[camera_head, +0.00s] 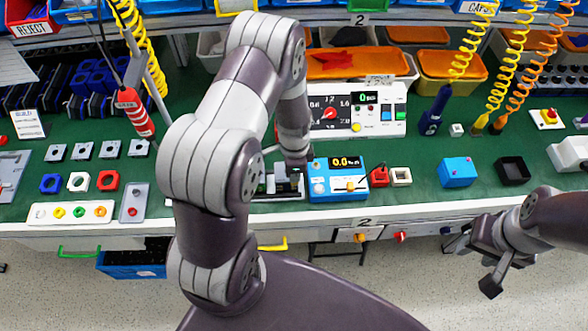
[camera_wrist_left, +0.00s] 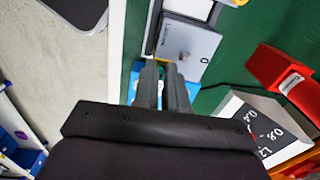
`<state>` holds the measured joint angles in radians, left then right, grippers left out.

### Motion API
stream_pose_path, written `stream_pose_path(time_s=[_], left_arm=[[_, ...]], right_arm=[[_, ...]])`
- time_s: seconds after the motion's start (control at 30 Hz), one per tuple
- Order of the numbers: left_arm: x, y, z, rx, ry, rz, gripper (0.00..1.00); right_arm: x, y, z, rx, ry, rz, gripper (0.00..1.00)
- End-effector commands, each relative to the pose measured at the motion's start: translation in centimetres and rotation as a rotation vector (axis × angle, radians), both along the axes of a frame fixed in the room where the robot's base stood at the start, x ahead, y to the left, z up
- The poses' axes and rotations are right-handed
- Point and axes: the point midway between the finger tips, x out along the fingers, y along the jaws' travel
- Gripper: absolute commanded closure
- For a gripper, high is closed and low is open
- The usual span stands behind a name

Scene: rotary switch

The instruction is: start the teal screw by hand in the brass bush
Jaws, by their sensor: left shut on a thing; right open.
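My left gripper (camera_head: 291,168) reaches down at the bench front, just left of the blue meter box (camera_head: 338,187). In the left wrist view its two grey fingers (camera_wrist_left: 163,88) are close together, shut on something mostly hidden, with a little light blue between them. I take it to be the teal screw, but its shape cannot be made out. A grey block (camera_wrist_left: 188,48) lies just beyond the fingertips. The brass bush cannot be made out in either view. My right gripper (camera_head: 473,262) is open and empty, off the bench's front edge at the right.
A white panel with dials (camera_head: 385,121) stands behind the meter box. A red block (camera_head: 379,176), a white square ring (camera_head: 401,176) and a blue box (camera_head: 458,172) stand to the right. Coloured nuts (camera_head: 78,182) and a button strip (camera_head: 45,213) lie left.

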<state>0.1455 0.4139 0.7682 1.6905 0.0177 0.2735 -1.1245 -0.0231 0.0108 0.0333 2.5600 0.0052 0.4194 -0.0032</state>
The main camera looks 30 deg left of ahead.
Motion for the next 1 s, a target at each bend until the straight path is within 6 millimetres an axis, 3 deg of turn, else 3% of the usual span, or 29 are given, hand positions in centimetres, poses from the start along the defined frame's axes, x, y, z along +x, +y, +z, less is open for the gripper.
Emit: stream_pose_path(time_s=[0.1, 0.3, 0.4, 0.43, 1.0], left_arm=[[-0.17, -0.06, -0.05, -0.001, 0.005, -0.187, 1.0], [-0.18, -0.07, -0.19, 0.0, 0.005, -0.232, 1.0], [-0.19, -0.06, -0.21, 0.0, 0.005, -0.23, 0.63], [-0.17, -0.06, -0.21, -0.001, 0.004, -0.229, 0.59], [-0.07, -0.02, -0.12, 0.0, 0.001, -0.227, 0.59]], right_arm=[[0.0, 0.0, 0.33, 0.0, 0.0, 0.0, 0.57], [0.0, 0.0, 0.26, 0.0, 0.0, 0.0, 0.57], [0.0, 0.0, 0.25, 0.0, 0.0, 0.0, 0.57], [0.0, 0.0, 0.24, 0.0, 0.0, 0.0, 0.57], [0.0, 0.0, 0.27, 0.0, 0.0, 0.0, 0.57]])
